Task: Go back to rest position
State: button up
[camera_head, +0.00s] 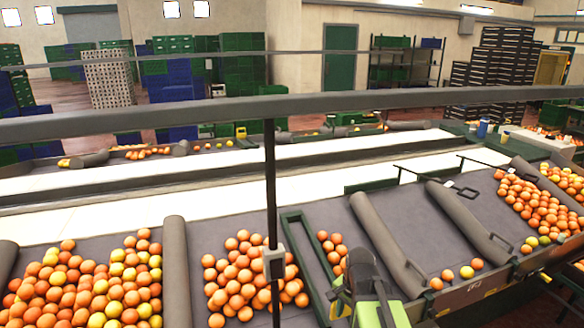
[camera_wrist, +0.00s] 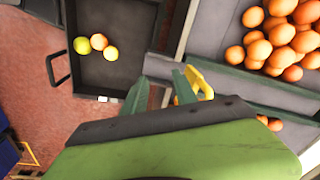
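My arm with its lime-green and dark parts shows at the bottom centre of the head view, over the near side of the sorting line; the fingertips cannot be made out clearly there. In the wrist view my gripper (camera_wrist: 160,92) has two green fingers spread apart, with no fruit between them. A pile of oranges (camera_wrist: 275,40) lies to the right of the fingers. A dark tray (camera_wrist: 120,75) at upper left holds a few fruits (camera_wrist: 97,44), apart from the fingers. In the head view, orange piles (camera_head: 245,275) lie beside my arm.
Grey padded dividers (camera_head: 385,240) split the near sorting surface (camera_head: 420,215). A dark post (camera_head: 270,180) and a horizontal rail (camera_head: 200,112) cross the head view. A yellow part (camera_wrist: 200,85) sits close by the fingers. More fruit (camera_head: 535,205) lies at right.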

jog(key=s+n, duration=0.1)
jog(key=n, duration=0.2)
jog(key=s+f+n, duration=0.1)
jog(key=s+n, duration=0.1)
jog(key=n, duration=0.1)
jog(key=s+f+n+g, duration=0.1)
jog(key=n, duration=0.2)
jog(key=shift+s+d+f, duration=0.25)
jog(key=shift+s+d, duration=0.1)
